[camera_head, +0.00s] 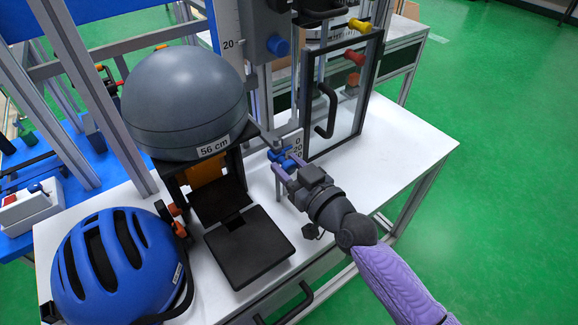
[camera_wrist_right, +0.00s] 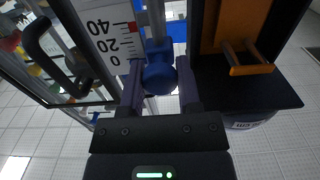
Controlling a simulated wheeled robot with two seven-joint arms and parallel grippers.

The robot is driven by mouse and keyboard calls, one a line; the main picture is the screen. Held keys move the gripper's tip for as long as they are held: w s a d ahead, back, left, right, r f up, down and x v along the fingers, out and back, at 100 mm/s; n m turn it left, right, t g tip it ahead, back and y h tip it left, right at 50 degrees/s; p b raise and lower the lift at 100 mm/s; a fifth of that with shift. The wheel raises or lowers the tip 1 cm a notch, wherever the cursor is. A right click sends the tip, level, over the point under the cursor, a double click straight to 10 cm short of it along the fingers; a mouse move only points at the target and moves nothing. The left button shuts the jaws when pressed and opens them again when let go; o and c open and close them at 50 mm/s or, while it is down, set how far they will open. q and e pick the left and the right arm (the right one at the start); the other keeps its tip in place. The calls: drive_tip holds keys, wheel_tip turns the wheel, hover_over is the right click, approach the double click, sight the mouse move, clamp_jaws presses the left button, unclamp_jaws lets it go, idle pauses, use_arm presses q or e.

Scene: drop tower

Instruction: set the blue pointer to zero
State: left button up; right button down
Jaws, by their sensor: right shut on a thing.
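The blue pointer (camera_head: 287,161) sits beside a white number scale (camera_head: 297,143) on the tower. My right gripper (camera_head: 284,168) is shut on it, and in the right wrist view its round blue knob (camera_wrist_right: 160,76) lies between the two fingers. The blue part lies near the 0 to 20 stretch, but the exact reading cannot be told. My left gripper is not in view.
A grey headform (camera_head: 185,95) marked 56 cm stands left of the pointer. A blue helmet (camera_head: 115,262) lies at the front left of the white table (camera_head: 400,140). A framed clear door (camera_head: 343,95) with a black handle is close behind my right gripper. The table's right side is clear.

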drive_tip(key=shift+c, duration=1.4)
unclamp_jaws()
drive_tip(key=shift+r, duration=0.2)
drive_tip(key=p+v, duration=0.2)
drive_tip(key=v, duration=0.8)
drive_tip(key=shift+f, duration=0.15)
